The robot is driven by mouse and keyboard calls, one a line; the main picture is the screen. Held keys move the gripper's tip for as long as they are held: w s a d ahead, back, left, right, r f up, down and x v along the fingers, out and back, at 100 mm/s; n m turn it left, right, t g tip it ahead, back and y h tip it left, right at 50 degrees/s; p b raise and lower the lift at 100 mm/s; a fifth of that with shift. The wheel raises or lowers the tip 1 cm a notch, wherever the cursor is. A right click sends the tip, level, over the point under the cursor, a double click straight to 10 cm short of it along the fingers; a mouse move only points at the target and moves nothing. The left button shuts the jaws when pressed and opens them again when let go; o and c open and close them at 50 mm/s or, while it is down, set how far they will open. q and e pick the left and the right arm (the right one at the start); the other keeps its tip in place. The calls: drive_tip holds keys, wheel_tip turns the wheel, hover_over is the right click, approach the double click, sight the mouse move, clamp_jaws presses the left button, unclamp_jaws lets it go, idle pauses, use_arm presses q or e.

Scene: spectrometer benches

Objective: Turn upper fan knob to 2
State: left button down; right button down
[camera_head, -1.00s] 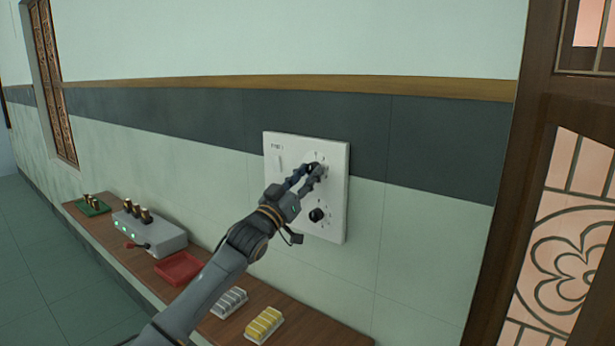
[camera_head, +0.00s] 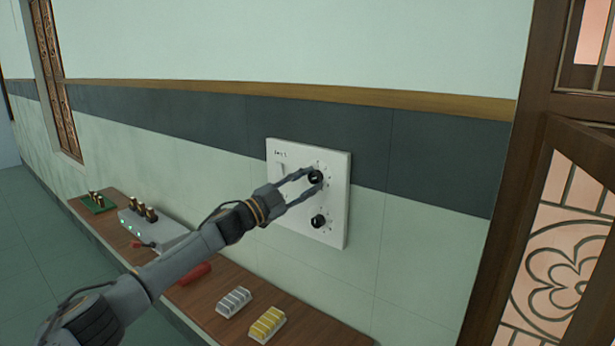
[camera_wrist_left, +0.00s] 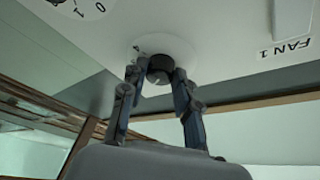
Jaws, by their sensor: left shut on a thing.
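The upper fan knob (camera_head: 315,177) is a round black knob on a white wall panel (camera_head: 335,215). It also shows in the left wrist view (camera_wrist_left: 160,66), with part of a pale pointer line visible. My left gripper (camera_head: 312,180) is shut on the upper knob, with one finger on each side of it; the same fingers show in the left wrist view (camera_wrist_left: 156,77). The lower black knob (camera_head: 319,221) is free below it. The dial marks around the upper knob are too small to read. My right gripper is out of view.
A wooden shelf (camera_head: 195,313) runs below the panel. It holds a grey box (camera_head: 165,238), a red tray (camera_head: 195,272), a silver block (camera_head: 234,301) and a yellow block (camera_head: 267,324). A brown door frame (camera_head: 505,200) stands at the right.

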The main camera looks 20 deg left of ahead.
use_arm(q)
drive_tip(key=shift+r+m+g+p, duration=0.1)
drive_tip(key=shift+m+g+p, duration=0.6)
drive_tip(key=shift+m, duration=1.1)
drive_tip(key=c, duration=1)
unclamp_jaws()
drive_tip(key=shift+a, duration=0.1)
drive_tip(key=v, duration=1.2)
drive_tip(key=shift+w, duration=0.15)
